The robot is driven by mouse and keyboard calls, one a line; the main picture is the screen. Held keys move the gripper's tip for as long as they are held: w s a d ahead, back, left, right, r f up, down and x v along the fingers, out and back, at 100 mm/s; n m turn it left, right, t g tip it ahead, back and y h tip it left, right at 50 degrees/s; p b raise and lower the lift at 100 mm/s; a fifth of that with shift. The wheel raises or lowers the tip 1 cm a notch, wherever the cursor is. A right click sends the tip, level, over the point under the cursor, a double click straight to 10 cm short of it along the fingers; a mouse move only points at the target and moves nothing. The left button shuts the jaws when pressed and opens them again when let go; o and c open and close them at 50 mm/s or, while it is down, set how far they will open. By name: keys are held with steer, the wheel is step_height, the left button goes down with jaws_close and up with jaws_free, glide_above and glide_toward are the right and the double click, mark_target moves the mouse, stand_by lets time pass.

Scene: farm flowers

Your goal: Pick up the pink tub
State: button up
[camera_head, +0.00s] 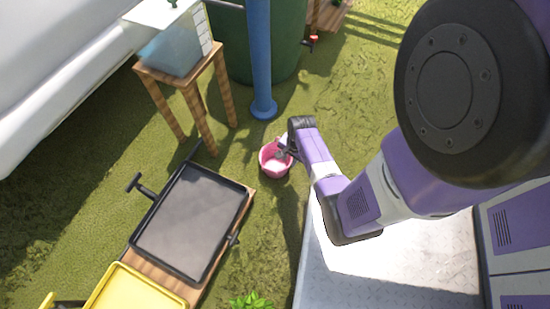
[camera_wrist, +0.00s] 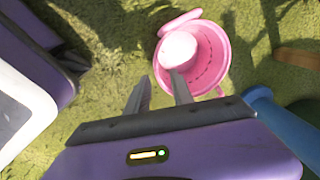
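The pink tub (camera_head: 275,163) stands upright on the grass beyond the end of my arm in the head view. In the wrist view the tub (camera_wrist: 212,60) is at the upper middle, with pink handles at its sides and a pale, round patch inside. My gripper (camera_wrist: 160,88) is open, its two fingers apart. The right fingertip overlaps the near left part of the tub in the picture, and the left finger is outside it. Nothing is between the fingers but grass. In the head view my gripper (camera_head: 284,150) is at the tub's right rim; contact cannot be told.
A blue post (camera_head: 261,60) stands behind the tub, near a green barrel (camera_head: 285,45). A wooden stool (camera_head: 185,85) holds a clear container (camera_head: 177,48). A wooden cart with a black tray (camera_head: 192,222) and a yellow tray (camera_head: 135,290) is at left. Grass around the tub is mostly clear.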

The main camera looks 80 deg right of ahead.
steer(key=f+b, duration=0.4)
steer(key=f, duration=0.1)
steer(key=f+b, duration=0.2)
steer(key=shift+w+d+f, duration=0.15)
steer(key=shift+w+f, duration=0.15)
steer(key=shift+f, duration=0.1)
steer(key=shift+r, duration=0.1)
jaws_close()
stand_by(1.1)
